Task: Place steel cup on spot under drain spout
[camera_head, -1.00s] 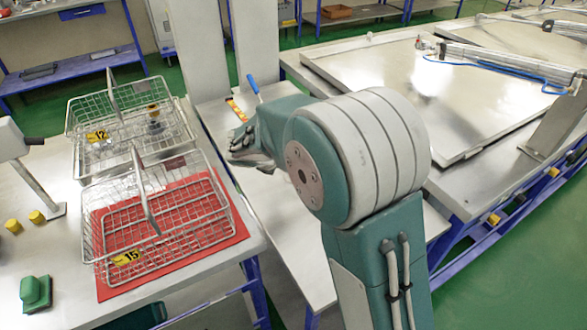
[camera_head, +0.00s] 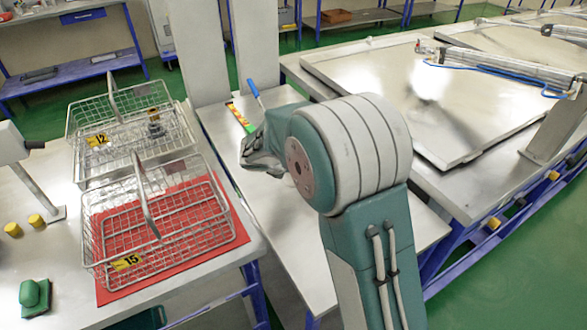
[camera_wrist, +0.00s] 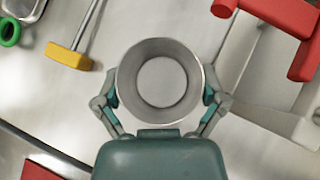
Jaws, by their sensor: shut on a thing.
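The steel cup (camera_wrist: 162,75) is in the middle of the wrist view, seen from above into its round, empty mouth. My gripper (camera_wrist: 161,90) is shut on it, with one finger on each side of its wall. In the head view my gripper (camera_head: 262,155) is partly hidden behind my arm, over the narrow metal bench, and the cup is hidden there. I cannot pick out the drain spout or the spot under it in either view.
A red part (camera_wrist: 275,15) lies close to the cup's upper right in the wrist view; a yellow-ended rod (camera_wrist: 68,56) is at upper left. Wire baskets (camera_head: 160,205) stand left of my arm. Large metal lids (camera_head: 400,80) are on the right. A blue-handled tool (camera_head: 256,95) lies on the bench.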

